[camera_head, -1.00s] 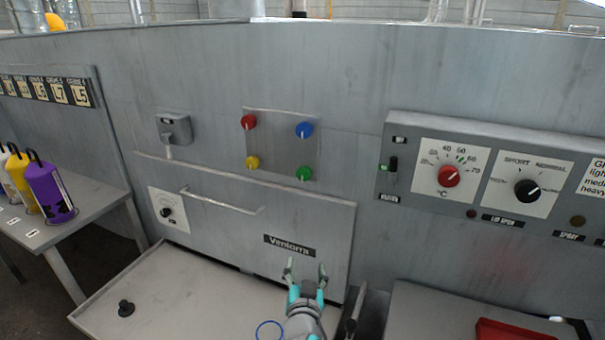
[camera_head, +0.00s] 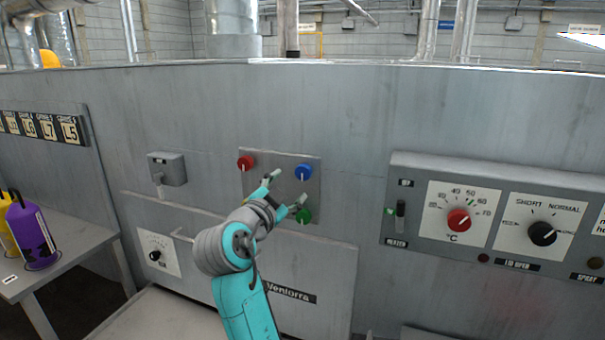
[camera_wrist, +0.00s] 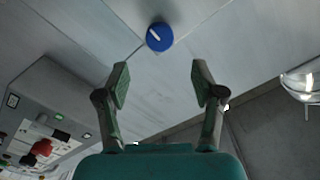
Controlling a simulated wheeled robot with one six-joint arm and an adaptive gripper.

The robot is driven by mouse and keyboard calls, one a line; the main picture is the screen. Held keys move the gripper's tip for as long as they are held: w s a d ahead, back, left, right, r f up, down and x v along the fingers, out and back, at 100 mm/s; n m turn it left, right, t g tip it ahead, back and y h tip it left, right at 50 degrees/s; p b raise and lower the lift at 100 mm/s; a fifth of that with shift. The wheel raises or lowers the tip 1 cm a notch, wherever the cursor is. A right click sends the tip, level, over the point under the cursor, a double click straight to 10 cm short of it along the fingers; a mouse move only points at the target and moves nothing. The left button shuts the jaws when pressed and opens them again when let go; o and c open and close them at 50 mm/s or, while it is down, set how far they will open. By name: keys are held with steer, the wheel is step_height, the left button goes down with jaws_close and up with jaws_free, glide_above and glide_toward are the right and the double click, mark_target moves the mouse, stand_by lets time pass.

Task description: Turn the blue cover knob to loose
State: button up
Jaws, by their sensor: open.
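The blue cover knob (camera_head: 304,172) sits at the upper right of a square grey plate (camera_head: 287,169) on the machine wall. It also shows in the wrist view (camera_wrist: 159,37), beyond the fingertips and roughly between them, with a white pointer line slanted on its face. My gripper (camera_head: 288,191) is raised in front of the plate, below and left of the blue knob. Its fingers are spread and empty, apart from the knob, and they also show in the wrist view (camera_wrist: 160,80).
A red knob (camera_head: 245,163) is at the plate's upper left and a green knob (camera_head: 303,216) at its lower right, close to one finger. The yellow knob is hidden behind my arm. A control panel (camera_head: 404,170) juts out at right; a switch box (camera_head: 167,169) is at left.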

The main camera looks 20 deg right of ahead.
mark_target(302, 174)
steer(key=x, duration=0.9)
steer(key=shift+w+d, duration=0.25)
steer(key=shift+w, duration=0.05)
steer(key=c, duration=1.2)
